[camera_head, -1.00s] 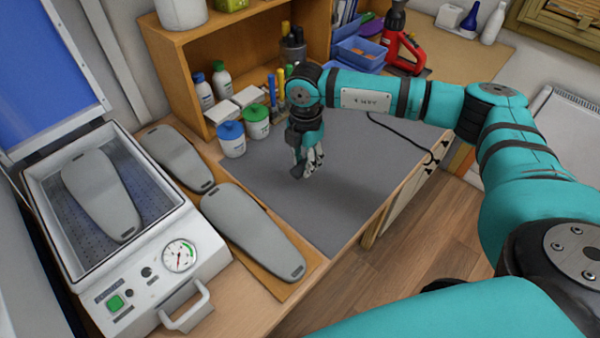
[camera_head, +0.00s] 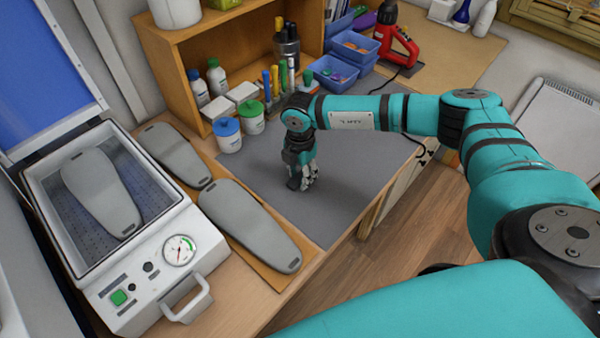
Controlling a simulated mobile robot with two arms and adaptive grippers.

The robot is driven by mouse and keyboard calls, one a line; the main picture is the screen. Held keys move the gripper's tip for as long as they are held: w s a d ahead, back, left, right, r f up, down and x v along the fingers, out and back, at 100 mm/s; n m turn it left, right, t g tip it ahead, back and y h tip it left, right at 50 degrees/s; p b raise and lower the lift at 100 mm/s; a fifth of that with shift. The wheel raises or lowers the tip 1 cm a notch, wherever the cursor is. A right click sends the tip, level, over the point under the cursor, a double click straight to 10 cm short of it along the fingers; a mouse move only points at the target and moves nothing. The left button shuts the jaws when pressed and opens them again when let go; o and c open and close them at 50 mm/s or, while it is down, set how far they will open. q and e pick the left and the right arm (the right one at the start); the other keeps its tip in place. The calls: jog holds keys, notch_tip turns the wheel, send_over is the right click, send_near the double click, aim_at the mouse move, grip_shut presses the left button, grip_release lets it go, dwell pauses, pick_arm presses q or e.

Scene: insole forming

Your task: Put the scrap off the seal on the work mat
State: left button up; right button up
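The grey work mat (camera_head: 345,205) lies on the bench in the middle of the view. My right gripper (camera_head: 303,186) points down over the mat, with its fingertips close to or at the surface. The fingers are small and partly hidden, so I cannot tell if they are open, shut or holding anything. I cannot make out a scrap. The white forming press (camera_head: 160,265) stands open at the left. Its seal (camera_head: 70,272) runs around the opening, and no scrap shows on it. My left gripper is out of view.
A grey insole form (camera_head: 100,190) lies in the press; two more lie on brown boards, one nearer (camera_head: 248,225) and one behind (camera_head: 175,155). A blue-lidded pot (camera_head: 228,136) and green-lidded pot (camera_head: 251,117) stand at the mat's back left. The mat's right part is clear.

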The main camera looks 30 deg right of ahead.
aim_at(300, 177)
jog(key=shift+o, duration=1)
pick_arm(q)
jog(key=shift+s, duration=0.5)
pick_arm(e)
jog(key=shift+r, duration=0.1)
jog(key=shift+r, duration=0.5)
pick_arm(q)
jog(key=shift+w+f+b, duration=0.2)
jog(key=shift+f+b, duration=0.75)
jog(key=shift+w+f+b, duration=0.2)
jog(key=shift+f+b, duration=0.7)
jog(key=shift+b, duration=0.05)
pick_arm(e)
notch_tip(300, 177, up, 11)
